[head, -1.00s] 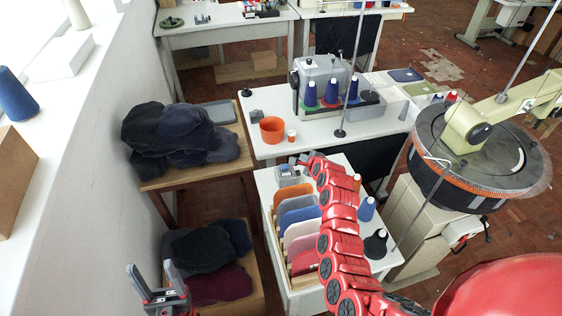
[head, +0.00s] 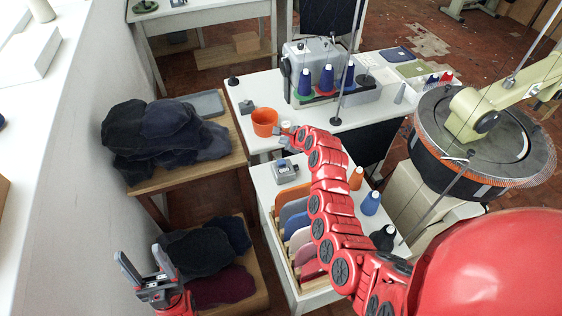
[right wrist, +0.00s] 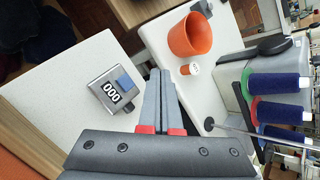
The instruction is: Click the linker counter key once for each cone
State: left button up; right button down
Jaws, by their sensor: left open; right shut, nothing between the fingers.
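The grey linker counter (head: 286,172) stands on the far end of the small white table. In the right wrist view the counter (right wrist: 106,94) reads 000 and has a blue key (right wrist: 125,83). My right gripper (head: 284,134) is shut and empty, beyond the counter in the head view; its fingertips (right wrist: 160,72) show right of the key, apart from it. An orange cone (head: 355,178), a blue cone (head: 370,203) and a dark cone (head: 383,237) stand on the right of this table. Several blue cones (head: 326,80) stand at the grey machine. My left gripper (head: 148,264) is open and empty, at lower left.
An orange cup (head: 264,121) and a small orange-and-white item (right wrist: 190,69) stand on the white machine table (head: 385,118). Coloured panels (head: 296,222) stand in a rack beside my right arm. Dark cloth piles (head: 165,133) lie left. The round linking machine (head: 480,140) is at right.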

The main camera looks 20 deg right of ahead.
jog(key=b, duration=0.4)
send_over(284, 164)
notch_tip(284, 164, down, 7)
jog(key=shift+w+f, duration=0.15)
jog(key=shift+f+b, duration=0.45)
jog(key=shift+f, duration=0.15)
jog(key=shift+f, duration=0.15)
dwell(1.1)
jog(key=shift+f, duration=0.25)
jog(key=shift+f+b, duration=0.55)
dwell(0.7)
dwell(0.4)
jog(key=shift+r+p, duration=0.75)
jog(key=shift+r, duration=0.25)
jog(key=shift+r+p, duration=1.7)
jog(key=shift+r, duration=0.75)
